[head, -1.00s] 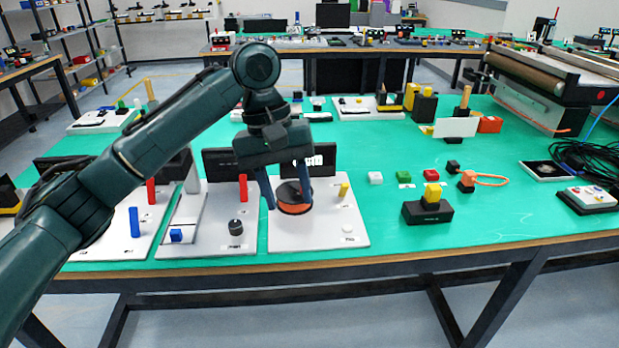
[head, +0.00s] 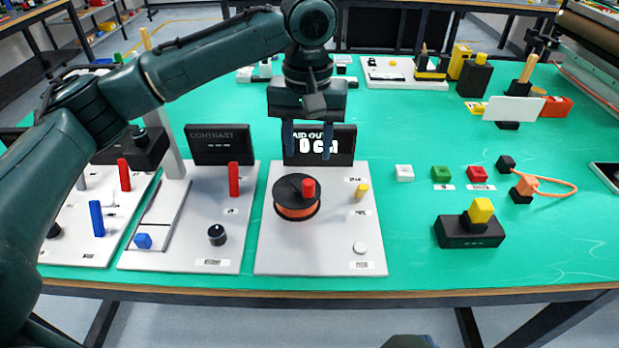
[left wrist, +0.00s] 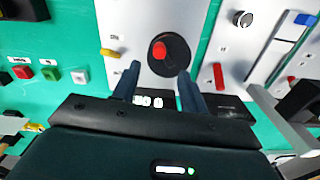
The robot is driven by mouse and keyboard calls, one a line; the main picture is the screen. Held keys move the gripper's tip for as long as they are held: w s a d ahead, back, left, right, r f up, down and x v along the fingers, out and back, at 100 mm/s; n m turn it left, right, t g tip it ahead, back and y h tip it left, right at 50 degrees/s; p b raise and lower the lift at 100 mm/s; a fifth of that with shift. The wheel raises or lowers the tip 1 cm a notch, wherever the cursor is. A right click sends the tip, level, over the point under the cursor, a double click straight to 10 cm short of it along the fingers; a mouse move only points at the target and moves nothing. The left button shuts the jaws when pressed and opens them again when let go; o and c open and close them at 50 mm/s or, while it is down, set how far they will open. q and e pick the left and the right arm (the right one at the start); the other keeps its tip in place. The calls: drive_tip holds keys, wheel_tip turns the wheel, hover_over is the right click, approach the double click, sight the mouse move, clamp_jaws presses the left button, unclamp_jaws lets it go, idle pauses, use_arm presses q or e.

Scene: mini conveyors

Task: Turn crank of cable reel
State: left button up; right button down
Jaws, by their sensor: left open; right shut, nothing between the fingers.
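The cable reel (head: 285,193) is a black disc with an orange rim on a white panel (head: 290,258). Its crank is a short red knob (head: 308,187) standing off-centre on the disc. My left gripper (head: 307,155) is open, fingers pointing down, above and behind the reel in the head view. In the left wrist view, the red knob (left wrist: 159,50) lies ahead of the two open fingers (left wrist: 156,72), apart from them.
The panel also carries a yellow peg (head: 362,191) and a white button (head: 360,248). A panel with a black knob (head: 217,234) and red post (head: 234,179) adjoins on the left. A black box with a yellow block (head: 481,210) stands right.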

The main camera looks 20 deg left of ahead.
sight(308, 183)
use_arm(q)
wheel_tip(308, 183, down, 9)
drive_tip(key=shift+r+b, duration=0.1)
drive_tip(key=shift+b, duration=0.3)
drive_tip(key=shift+w, duration=0.1)
drive_tip(key=shift+c, duration=0.5)
clamp_jaws()
drive_tip(key=shift+r+p, duration=0.15)
drive_tip(key=shift+p, duration=0.3)
